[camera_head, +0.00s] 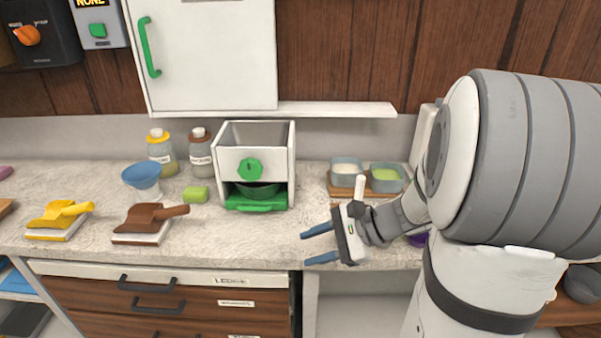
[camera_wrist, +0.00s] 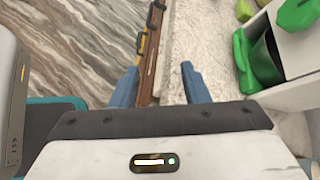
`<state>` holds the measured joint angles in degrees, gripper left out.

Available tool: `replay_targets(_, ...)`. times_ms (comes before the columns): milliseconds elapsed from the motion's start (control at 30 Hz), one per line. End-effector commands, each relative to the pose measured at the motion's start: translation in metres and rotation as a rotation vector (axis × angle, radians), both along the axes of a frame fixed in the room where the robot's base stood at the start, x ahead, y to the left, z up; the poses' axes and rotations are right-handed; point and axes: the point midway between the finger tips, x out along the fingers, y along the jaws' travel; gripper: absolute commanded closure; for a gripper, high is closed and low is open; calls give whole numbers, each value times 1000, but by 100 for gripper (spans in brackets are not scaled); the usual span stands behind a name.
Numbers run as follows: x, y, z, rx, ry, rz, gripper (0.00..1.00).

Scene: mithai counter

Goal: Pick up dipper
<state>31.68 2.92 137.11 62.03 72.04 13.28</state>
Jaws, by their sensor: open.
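No dipper can be made out for certain. A yellow scoop (camera_head: 58,214) and a brown scoop (camera_head: 150,217) lie on white blocks at the left of the counter. A white upright handle-like piece (camera_head: 360,187) stands just behind my gripper; I cannot tell what it belongs to. My gripper (camera_head: 309,247) is open and empty, its blue fingers pointing left at the counter's front edge. It also shows in the wrist view (camera_wrist: 160,90), with the drawer front and counter edge below. My arm hides part of the counter's right side.
A white press with a green knob (camera_head: 250,169) stands mid-counter, left of and behind my gripper. Two tubs, one white-filled (camera_head: 346,165) and one green-filled (camera_head: 386,174), sit on a wooden board. A purple thing (camera_head: 418,241) is mostly hidden by my arm. A blue bowl (camera_head: 142,175) stands left.

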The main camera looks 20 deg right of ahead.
Motion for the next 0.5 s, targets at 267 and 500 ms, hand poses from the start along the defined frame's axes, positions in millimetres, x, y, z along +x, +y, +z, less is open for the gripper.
replay_targets(267,74,-134,-15,565,22,-649,59)
replay_targets(500,85,-195,-21,742,-23,-858,59)
